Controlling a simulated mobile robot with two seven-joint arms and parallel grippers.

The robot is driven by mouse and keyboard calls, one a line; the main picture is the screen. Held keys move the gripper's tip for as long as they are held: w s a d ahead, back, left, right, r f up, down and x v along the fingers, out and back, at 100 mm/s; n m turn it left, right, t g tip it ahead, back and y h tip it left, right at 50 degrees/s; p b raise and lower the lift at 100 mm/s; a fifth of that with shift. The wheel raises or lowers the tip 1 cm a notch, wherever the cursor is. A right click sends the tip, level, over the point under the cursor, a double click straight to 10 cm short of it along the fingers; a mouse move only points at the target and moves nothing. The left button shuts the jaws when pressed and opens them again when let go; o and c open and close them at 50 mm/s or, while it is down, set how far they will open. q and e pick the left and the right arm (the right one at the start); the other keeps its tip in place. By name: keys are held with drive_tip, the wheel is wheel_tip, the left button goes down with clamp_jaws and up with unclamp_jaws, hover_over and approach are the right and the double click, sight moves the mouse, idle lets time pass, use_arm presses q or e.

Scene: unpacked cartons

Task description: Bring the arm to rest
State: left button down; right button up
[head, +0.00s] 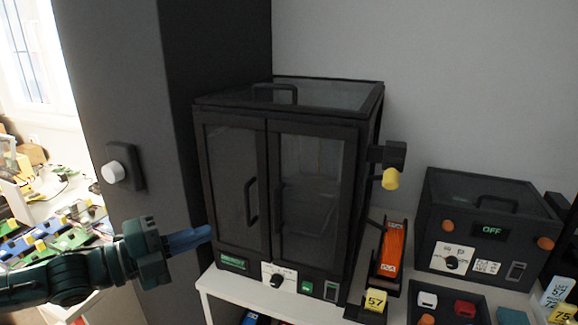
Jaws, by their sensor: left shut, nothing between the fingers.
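My left arm comes in from the lower left in the head view. Its left gripper (190,239) is shut and empty. The blue fingertips end just left of the lower left part of a black cabinet (312,124) with two glass doors. Whether the fingertips touch the cabinet, I cannot tell. My right gripper does not show.
The cabinet stands on a white table (212,281). A black box reading OFF (487,232) stands to the right. An orange block (392,249) lies between them. A dark pillar (150,60) with a white knob (113,172) rises behind my arm. A cluttered bench (60,215) is at left.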

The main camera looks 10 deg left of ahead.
use_arm(q)
drive_tip(key=s+d+f+n, duration=0.4)
drive_tip(key=d+f+n, duration=0.5)
drive_tip(key=d+f, duration=0.55)
drive_tip(key=s+a+f+n+g+y, duration=0.1)
drive_tip(key=s+a+f+n+y, duration=0.2)
drive_tip(key=f, duration=0.7)
drive_tip(key=s+a+f+n+g+y, duration=0.1)
drive_tip(key=s+a+f+n+y, duration=0.3)
drive_tip(key=s+f+n+y, duration=0.3)
drive_tip(key=s+f+n, duration=0.3)
drive_tip(key=n, duration=0.2)
drive_tip(key=shift+f+n+y, duration=0.3)
drive_tip(key=shift+f+y, duration=0.05)
drive_tip(key=shift+y, duration=0.05)
